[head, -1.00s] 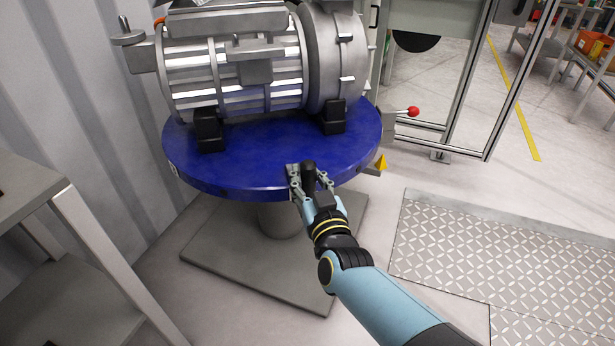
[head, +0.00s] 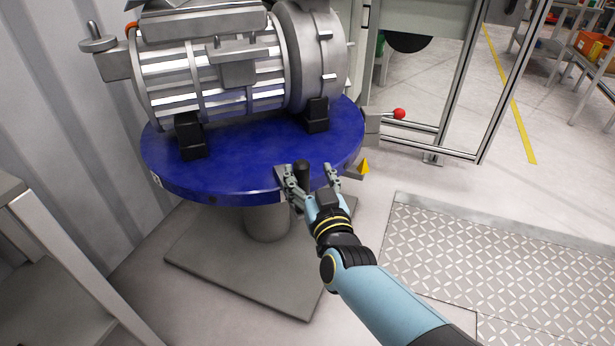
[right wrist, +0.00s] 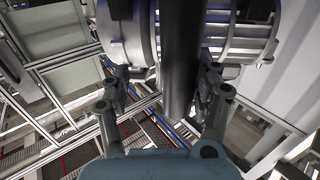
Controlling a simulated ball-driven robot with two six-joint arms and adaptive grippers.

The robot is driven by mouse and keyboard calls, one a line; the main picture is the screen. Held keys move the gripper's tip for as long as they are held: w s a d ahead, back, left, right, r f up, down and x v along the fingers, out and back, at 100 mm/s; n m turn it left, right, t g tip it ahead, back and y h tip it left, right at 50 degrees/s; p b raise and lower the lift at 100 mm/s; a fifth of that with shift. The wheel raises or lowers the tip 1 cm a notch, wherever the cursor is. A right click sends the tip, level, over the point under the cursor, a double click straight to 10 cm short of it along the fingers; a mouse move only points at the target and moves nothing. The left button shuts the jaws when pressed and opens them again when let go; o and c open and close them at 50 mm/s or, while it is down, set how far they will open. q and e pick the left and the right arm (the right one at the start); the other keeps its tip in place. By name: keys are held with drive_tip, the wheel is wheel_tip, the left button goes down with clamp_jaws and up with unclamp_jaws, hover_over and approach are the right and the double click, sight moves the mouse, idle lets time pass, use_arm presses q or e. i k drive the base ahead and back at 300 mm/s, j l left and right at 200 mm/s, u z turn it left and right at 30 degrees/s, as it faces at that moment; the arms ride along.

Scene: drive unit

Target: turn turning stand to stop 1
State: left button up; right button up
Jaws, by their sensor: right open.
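The turning stand (head: 240,170) is a round blue table on a grey pedestal, with a grey ribbed drive unit (head: 220,75) on black feet on top. A black upright handle (head: 302,176) sits at its front rim. My right gripper (head: 312,178) is open at the front rim, its fingers on either side of the handle. In the right wrist view the dark handle (right wrist: 180,70) stands between the two spread fingers (right wrist: 165,90). A yellow pointer (head: 364,166) is beside the rim on the right. My left gripper is not in view.
A red-knobbed lever (head: 399,114) sticks out right of the stand. A grey shelf (head: 40,250) stands at the left, near a corrugated wall. A metal frame (head: 455,90) is behind on the right. Tread plate (head: 480,260) covers the right floor.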

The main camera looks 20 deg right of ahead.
sight(233, 94)
drive_tip(key=l, duration=0.5)
drive_tip(key=i+l+u, duration=0.1)
drive_tip(key=l, duration=0.4)
drive_tip(key=i+l+u, duration=0.1)
drive_tip(key=l+u, duration=0.15)
drive_tip(key=l, duration=0.25)
